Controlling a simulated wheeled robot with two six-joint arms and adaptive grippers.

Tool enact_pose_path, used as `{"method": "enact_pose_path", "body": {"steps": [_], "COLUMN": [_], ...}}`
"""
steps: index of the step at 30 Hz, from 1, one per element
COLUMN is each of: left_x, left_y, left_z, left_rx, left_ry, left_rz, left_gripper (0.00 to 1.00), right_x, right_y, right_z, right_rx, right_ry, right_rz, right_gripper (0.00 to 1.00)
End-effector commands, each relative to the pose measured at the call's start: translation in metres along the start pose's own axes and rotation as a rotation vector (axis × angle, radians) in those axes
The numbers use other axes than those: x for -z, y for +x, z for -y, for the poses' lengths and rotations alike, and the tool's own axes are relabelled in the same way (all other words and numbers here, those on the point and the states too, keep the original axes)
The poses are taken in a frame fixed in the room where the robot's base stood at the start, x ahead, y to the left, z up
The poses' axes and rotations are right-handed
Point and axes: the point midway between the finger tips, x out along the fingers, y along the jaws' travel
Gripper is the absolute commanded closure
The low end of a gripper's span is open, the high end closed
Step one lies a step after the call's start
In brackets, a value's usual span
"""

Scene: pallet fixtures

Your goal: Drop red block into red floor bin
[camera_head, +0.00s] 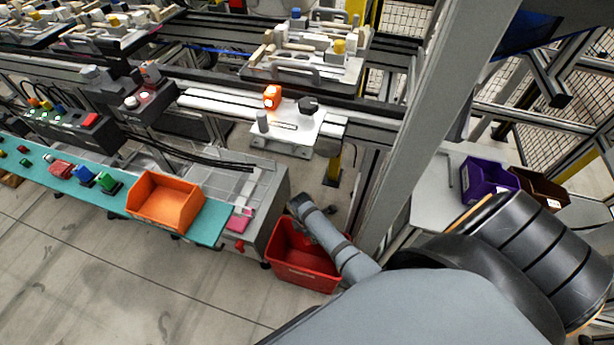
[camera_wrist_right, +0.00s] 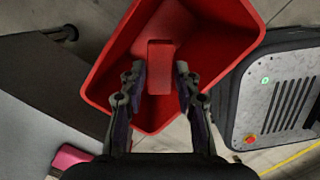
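The red floor bin (camera_head: 291,262) stands on the floor below the end of the teal shelf, partly covered by my right arm. In the right wrist view the open bin (camera_wrist_right: 225,50) lies under my right gripper (camera_wrist_right: 160,72). The block shows against the bin's inside. My right gripper is hidden in the head view. My left gripper is not in view.
An orange bin (camera_head: 165,201) and several small coloured blocks stand on the teal shelf (camera_head: 205,230). A grey upright post (camera_head: 425,110) rises near my right arm. A purple bin (camera_head: 487,178) and a brown bin (camera_head: 541,188) are at right. Floor is clear at lower left.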

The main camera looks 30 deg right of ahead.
Motion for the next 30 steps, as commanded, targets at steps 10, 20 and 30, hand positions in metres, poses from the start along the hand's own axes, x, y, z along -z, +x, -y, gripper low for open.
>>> {"method": "enact_pose_path", "body": {"steps": [10, 20, 30], "left_x": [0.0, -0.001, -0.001], "left_y": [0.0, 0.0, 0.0], "left_z": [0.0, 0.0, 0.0], "left_rx": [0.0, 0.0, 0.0], "left_ry": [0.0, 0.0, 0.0], "left_rz": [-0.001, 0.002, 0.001], "left_gripper": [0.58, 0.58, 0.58], "right_x": [0.0, 0.001, 0.0], "right_y": [0.0, -0.041, -0.111], "right_z": [0.0, -0.001, -0.001], "right_rx": [0.0, -0.005, -0.002], "right_ry": [0.0, 0.001, 0.0], "right_rz": [0.0, -0.003, -0.001], "right_gripper": [0.46, 0.46, 0.46]}}
